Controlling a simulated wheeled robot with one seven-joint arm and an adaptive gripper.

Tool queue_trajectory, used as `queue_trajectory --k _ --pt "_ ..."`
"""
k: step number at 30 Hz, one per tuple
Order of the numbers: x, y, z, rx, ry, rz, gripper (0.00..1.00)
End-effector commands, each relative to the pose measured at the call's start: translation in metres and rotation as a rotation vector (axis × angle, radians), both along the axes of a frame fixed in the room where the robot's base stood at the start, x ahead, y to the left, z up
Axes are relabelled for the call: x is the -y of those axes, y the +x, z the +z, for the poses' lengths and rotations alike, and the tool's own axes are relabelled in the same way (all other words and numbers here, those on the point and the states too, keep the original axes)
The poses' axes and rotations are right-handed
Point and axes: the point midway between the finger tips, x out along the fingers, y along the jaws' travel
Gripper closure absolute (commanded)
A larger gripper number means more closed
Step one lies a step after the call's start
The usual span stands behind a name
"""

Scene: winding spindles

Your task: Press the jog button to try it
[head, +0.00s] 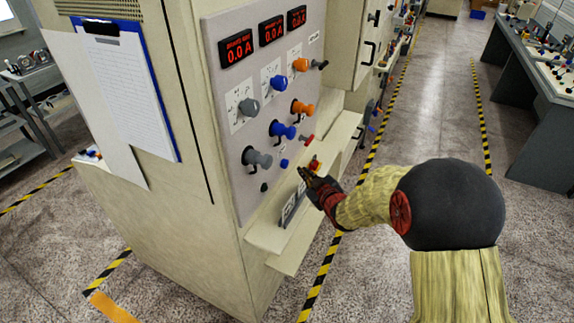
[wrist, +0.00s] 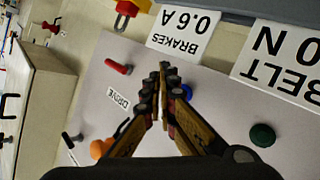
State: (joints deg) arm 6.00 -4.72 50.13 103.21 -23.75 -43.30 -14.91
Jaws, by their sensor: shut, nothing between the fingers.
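My gripper (head: 303,173) is shut and empty, at the lower part of the grey control panel (head: 222,112). In the wrist view my fingertips (wrist: 164,68) point at the panel. A small blue button (head: 284,162) is just left of them in the head view; in the wrist view this blue button (wrist: 187,92) is partly hidden behind the fingers. A dark green button (head: 264,187) sits lower left, and shows clear of the fingers in the wrist view (wrist: 262,136). No jog label is readable, so I cannot tell which button is jog. Contact with the panel is not visible.
A red lever (head: 308,140) is beside the DRIVE label (wrist: 118,101). Grey, blue and orange knobs (head: 302,107) stick out above. Signs reading BRAKES 0.6 A (wrist: 184,32) and BELT stand on the ledge (head: 268,236) below. A red-and-yellow part (head: 314,164) is close by my gripper.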

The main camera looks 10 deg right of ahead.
Motion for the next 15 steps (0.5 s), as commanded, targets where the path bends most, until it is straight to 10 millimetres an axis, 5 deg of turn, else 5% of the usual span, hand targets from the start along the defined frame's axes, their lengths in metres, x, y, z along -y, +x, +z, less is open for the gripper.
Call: queue_trajectory --k 15 --pt "0.019 -0.014 -0.001 -0.002 0.001 0.0 1.0"
